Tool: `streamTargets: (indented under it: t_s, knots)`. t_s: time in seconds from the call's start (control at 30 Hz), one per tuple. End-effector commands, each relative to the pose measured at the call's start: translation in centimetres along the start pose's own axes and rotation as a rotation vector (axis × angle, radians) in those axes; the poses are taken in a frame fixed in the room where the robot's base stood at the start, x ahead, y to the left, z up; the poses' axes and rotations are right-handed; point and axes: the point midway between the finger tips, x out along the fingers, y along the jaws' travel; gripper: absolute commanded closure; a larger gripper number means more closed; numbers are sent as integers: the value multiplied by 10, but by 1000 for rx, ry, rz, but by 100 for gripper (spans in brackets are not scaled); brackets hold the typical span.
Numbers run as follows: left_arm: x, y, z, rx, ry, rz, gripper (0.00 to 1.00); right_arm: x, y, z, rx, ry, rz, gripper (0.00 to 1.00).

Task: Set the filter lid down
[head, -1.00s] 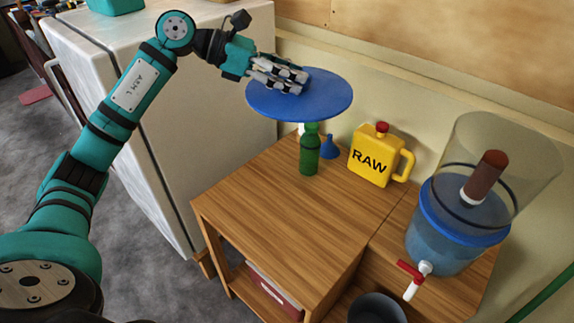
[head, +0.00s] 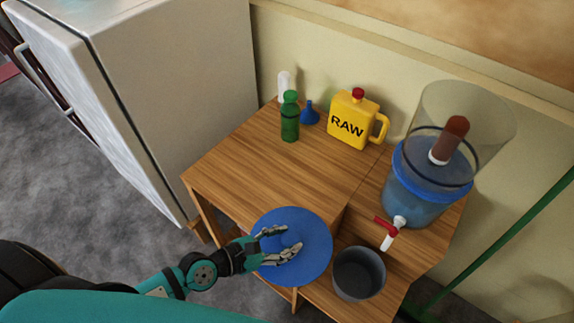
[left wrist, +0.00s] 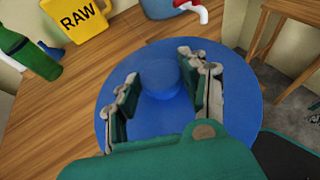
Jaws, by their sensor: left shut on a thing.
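The filter lid (head: 318,262) is a round blue disc with a raised knob (left wrist: 163,78). My left gripper (head: 290,238) is shut on the knob, its fingers on either side of it. The lid lies flat-on below the hand and overlaps the front edge of the wooden cabinet top (head: 250,170); whether it touches the wood I cannot tell. The water filter (head: 428,195) stands at the right with a clear, open upper chamber (head: 490,110), a brown candle (head: 454,135) inside and a red-handled tap (head: 392,230). My right gripper is not in view.
A green bottle (head: 290,120), a white bottle (head: 284,84), a blue funnel (head: 310,113) and a yellow RAW jug (head: 352,122) stand at the back. A dark grey pot (head: 359,275) sits right of the lid, below the tap. The middle of the cabinet top is clear.

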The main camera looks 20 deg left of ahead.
Motion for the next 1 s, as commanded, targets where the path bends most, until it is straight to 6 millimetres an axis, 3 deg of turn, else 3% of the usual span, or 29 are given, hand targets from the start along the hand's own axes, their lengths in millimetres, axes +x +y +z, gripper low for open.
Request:
streamTargets:
  t_s: [0.5,0.83,1.0]
  knots:
    - [59,109,8,2,-1,4,92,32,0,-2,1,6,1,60]
    - [74,140,13,0,-2,4,92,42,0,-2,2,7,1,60]
    - [85,137,-15,-5,1,0,92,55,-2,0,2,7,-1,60]
